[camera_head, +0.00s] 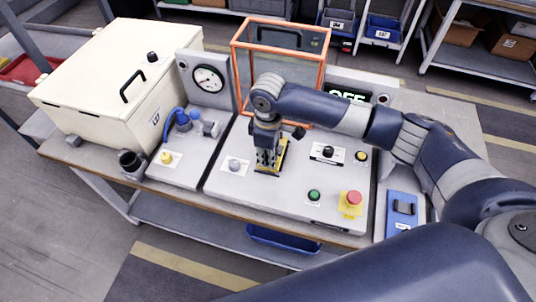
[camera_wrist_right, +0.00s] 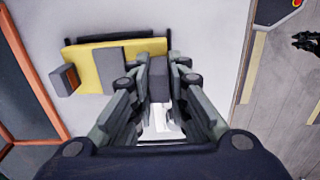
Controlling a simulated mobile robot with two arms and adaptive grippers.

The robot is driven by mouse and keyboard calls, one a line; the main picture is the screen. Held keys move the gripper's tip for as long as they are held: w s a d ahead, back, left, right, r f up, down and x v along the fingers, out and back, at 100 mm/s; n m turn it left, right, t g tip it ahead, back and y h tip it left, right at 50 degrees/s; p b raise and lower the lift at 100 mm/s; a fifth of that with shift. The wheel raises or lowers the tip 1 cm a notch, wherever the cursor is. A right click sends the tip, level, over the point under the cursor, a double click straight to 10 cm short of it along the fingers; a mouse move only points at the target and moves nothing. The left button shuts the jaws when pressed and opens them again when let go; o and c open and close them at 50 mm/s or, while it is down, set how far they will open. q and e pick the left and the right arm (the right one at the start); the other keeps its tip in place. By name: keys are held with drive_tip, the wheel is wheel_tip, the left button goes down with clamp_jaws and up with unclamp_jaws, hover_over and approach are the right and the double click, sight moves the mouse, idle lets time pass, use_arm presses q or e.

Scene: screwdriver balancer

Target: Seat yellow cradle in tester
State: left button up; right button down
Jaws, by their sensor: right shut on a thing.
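The yellow cradle (camera_wrist_right: 90,68) is a flat yellow plate with grey blocks and a black bar along one edge. In the head view only yellow parts of it (camera_head: 284,146) show around my gripper. My right gripper (camera_head: 267,166) points down over the tester's light grey deck (camera_head: 225,185). In the wrist view its fingers (camera_wrist_right: 160,85) are shut on a dark grey block at the cradle's end. I cannot tell whether the cradle touches the deck. The tester has an orange-framed clear guard (camera_head: 242,75) and a display reading OFF (camera_head: 346,96). My left gripper is out of view.
A cream lidded box (camera_head: 100,90) and a gauge panel (camera_head: 208,78) stand left. On the deck are a green button (camera_head: 314,195), a red emergency stop (camera_head: 353,199) and a black switch (camera_head: 327,152). A blue switch unit (camera_head: 402,212) stands right. The deck's front left is mostly clear.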

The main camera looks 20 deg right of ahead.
drive_tip(key=shift+w+f, duration=0.1)
drive_tip(key=shift+f, duration=0.3)
idle(0.7)
drive_tip(key=shift+r+p, duration=0.1)
drive_tip(key=shift+p, duration=0.6)
drive_tip(key=shift+w, duration=0.1)
drive_tip(key=c, duration=1.5)
unclamp_jaws()
drive_tip(key=shift+o, duration=0.2)
drive_tip(key=shift+s, duration=0.2)
wheel_tip(320, 180, up, 12)
